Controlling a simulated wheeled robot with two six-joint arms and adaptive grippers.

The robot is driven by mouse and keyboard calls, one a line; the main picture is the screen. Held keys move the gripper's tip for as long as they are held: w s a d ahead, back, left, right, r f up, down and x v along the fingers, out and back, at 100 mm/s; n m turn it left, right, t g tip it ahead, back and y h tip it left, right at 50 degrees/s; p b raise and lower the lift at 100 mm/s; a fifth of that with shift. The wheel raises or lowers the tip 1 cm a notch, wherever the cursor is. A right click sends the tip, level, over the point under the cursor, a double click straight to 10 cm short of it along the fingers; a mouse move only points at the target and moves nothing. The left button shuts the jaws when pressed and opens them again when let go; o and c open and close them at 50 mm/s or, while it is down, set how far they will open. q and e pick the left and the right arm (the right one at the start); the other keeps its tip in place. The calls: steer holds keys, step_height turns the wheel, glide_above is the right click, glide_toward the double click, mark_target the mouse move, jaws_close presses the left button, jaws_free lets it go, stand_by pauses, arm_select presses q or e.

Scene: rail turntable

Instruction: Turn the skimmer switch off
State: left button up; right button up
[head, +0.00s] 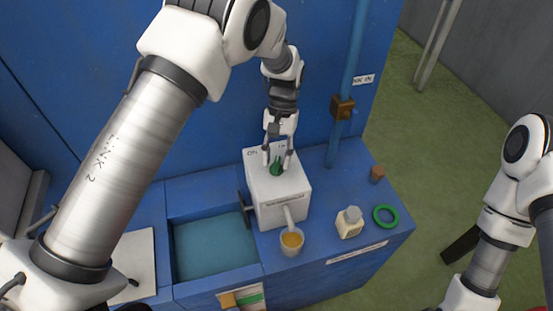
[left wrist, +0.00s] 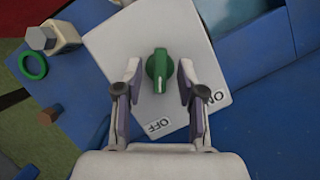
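The skimmer switch is a green knob (head: 277,169) on top of a white box (head: 277,190). The left wrist view also shows the knob (left wrist: 158,70), with its long grip running up and down in the picture, roughly in line with the OFF mark (left wrist: 158,125). The ON mark (left wrist: 218,97) is to the right of OFF. My left gripper (head: 278,163) points down over the box. Its fingers are open, one on each side of the knob, with gaps visible in the left wrist view. My right arm shows at the right of the head view; its gripper is not in view.
A cup of amber liquid (head: 291,241) stands under the box's spout. A blue pipe (head: 346,90) rises behind. A recessed basin (head: 213,248) is on the left.

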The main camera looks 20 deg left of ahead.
arm_select(q)
steer(key=v, duration=1.1)
